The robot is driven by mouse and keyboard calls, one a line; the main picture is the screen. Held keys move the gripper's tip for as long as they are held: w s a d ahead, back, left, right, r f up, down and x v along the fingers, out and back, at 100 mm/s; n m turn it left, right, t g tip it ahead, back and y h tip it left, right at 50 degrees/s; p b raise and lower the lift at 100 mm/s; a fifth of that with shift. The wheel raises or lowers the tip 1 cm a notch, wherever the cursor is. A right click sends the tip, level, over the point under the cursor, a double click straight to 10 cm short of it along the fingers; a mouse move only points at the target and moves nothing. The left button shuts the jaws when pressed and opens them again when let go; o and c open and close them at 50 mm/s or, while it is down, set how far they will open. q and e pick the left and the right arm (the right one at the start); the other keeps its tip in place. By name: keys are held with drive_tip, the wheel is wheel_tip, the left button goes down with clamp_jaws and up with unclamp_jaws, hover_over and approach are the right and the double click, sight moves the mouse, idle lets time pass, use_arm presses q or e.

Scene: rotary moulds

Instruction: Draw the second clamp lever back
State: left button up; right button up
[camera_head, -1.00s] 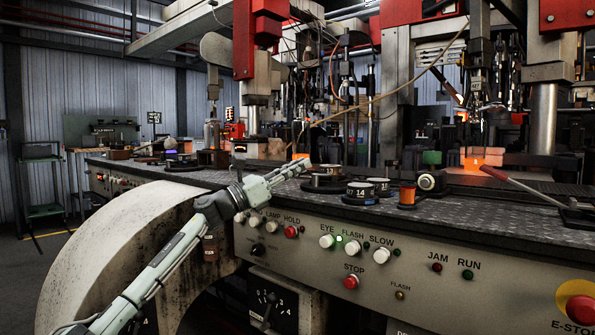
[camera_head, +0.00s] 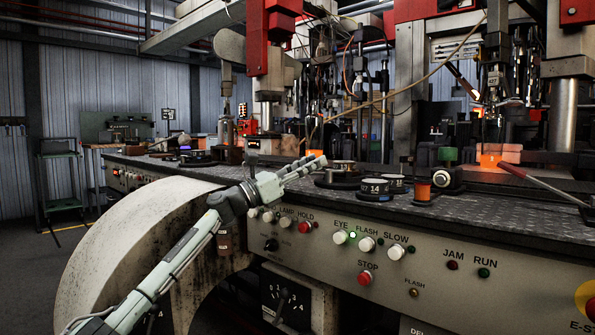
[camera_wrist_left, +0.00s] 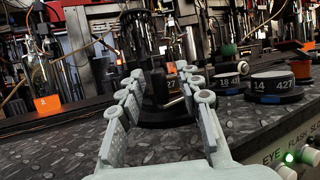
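My left gripper (camera_head: 306,166) reaches over the front edge of the metal bench, just left of the round-based mould stations. In the left wrist view its two fingers (camera_wrist_left: 165,95) stand wide apart with nothing gripped. Between and beyond them stands a dark round base with an upright dark part (camera_wrist_left: 160,86); this base also shows in the head view (camera_head: 338,180), close beyond the fingertips. I cannot tell whether a clamp lever is on it. A long lever with a red handle (camera_head: 530,180) slants over the bench at the right. My right gripper is not in view.
Discs marked 14 427 (camera_head: 376,187) and 18 427 (camera_wrist_left: 228,80) stand right of the dark base. An orange cylinder (camera_head: 422,190) stands farther right. The button panel (camera_head: 400,262) runs below the bench edge. A glowing orange block (camera_head: 490,160) sits behind.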

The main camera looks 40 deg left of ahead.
use_arm(q)
drive_tip(key=v, duration=1.1)
drive_tip(key=shift+s, duration=0.25)
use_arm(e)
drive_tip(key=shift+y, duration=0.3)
use_arm(q)
drive_tip(key=shift+a+f, duration=0.1)
